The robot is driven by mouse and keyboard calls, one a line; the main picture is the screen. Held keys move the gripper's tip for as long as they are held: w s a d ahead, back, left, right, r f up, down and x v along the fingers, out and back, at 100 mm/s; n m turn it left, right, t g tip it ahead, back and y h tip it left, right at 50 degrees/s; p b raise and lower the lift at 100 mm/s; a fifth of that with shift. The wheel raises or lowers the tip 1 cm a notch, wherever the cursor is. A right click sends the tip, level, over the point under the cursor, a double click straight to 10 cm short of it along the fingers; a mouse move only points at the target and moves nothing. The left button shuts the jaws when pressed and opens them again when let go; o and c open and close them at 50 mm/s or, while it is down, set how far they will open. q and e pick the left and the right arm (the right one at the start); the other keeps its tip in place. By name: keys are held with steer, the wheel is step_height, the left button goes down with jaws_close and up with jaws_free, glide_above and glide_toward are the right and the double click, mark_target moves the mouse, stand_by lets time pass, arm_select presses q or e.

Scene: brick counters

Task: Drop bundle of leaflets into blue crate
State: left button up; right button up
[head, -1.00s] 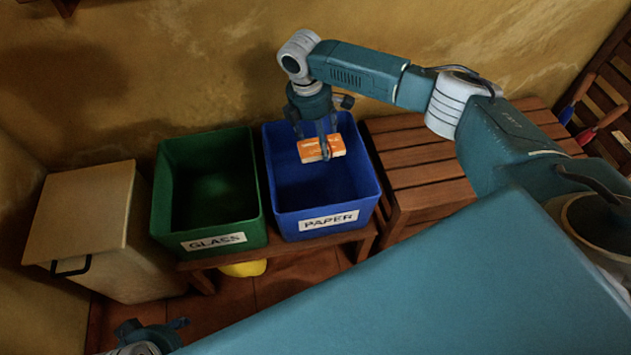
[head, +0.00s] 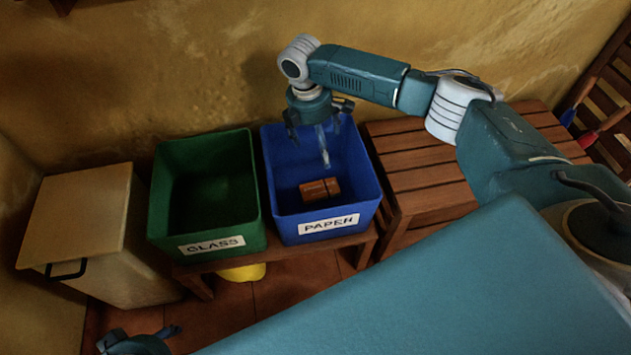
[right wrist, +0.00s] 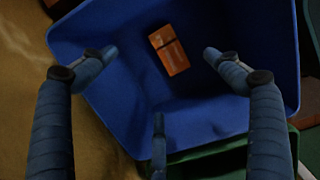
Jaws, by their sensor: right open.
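The bundle of leaflets (head: 320,190) is a small orange block with a dark band. It lies inside the blue crate (head: 330,227), which is labelled PAPER, and it also shows in the right wrist view (right wrist: 169,50) on the crate's floor. My right gripper (head: 324,140) is over the blue crate, above the bundle and apart from it. Its fingers (right wrist: 158,85) are spread and empty in the right wrist view. My left gripper (head: 140,342) shows only partly at the bottom left edge; its fingers cannot be read.
A green crate (head: 208,246) labelled GLASS stands left of the blue one on a low wooden bench (head: 195,270). A beige bin (head: 80,215) stands further left. A slatted wooden table (head: 420,165) is at the right. A yellow object (head: 242,272) is under the bench.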

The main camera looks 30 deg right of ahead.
step_height(320, 180, up, 12)
steer(key=a, duration=0.1)
steer(key=shift+w+a, duration=0.2)
steer(key=shift+a, duration=0.2)
steer(key=shift+s+f, duration=0.1)
steer(key=shift+f, duration=0.05)
stand_by(0.3)
